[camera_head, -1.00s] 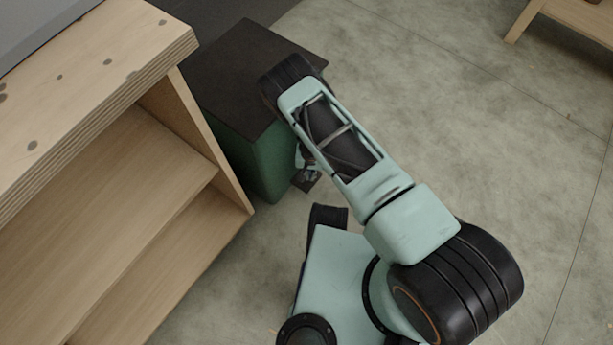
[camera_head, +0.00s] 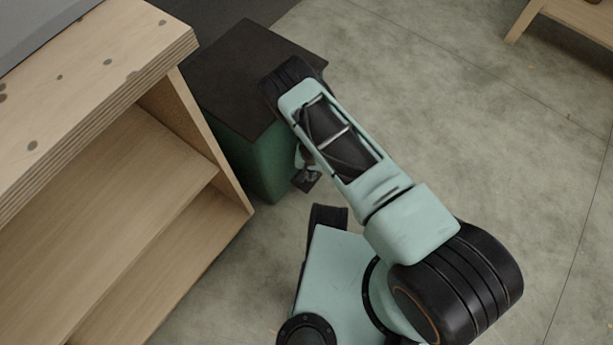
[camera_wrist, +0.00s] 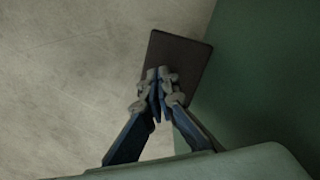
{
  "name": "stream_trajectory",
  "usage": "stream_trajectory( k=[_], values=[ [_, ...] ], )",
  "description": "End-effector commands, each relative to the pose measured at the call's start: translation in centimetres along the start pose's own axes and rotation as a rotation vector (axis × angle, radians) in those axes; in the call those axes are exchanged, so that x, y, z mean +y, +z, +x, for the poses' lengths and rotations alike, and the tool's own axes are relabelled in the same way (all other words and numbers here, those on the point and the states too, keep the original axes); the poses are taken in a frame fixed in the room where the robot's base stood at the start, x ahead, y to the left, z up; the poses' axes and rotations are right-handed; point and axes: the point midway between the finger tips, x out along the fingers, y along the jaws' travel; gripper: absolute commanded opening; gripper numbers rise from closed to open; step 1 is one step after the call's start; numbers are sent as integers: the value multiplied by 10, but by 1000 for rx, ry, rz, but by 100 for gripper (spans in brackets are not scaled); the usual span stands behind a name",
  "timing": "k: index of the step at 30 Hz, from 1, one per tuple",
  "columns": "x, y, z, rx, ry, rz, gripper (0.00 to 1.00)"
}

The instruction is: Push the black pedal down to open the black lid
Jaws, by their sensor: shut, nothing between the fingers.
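A green bin (camera_head: 257,165) with a flat black lid (camera_head: 240,72) stands beside the wooden shelf, and the lid lies flat on top. The black pedal (camera_head: 308,183) juts from the bin's lower front, partly hidden by my arm. In the wrist view the pedal (camera_wrist: 188,55) is a dark square plate next to the green bin wall (camera_wrist: 265,75). My gripper (camera_wrist: 160,75) is shut and empty, its fingertips over the near part of the pedal. I cannot tell whether they touch it. In the head view my arm hides most of the gripper.
A wooden shelf unit (camera_head: 185,135) stands close on the left of the bin. Bare concrete floor (camera_head: 480,140) lies open to the right. A wooden piece of furniture (camera_head: 535,22) stands at the top right.

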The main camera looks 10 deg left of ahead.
Motion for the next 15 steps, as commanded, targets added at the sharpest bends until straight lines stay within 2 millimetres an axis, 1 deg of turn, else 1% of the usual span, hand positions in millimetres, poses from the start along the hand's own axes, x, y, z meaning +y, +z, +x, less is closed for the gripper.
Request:
stream_trajectory(
  k=[15],
  values=[
    [0,1,28,0,1,-1,0]
  ],
)
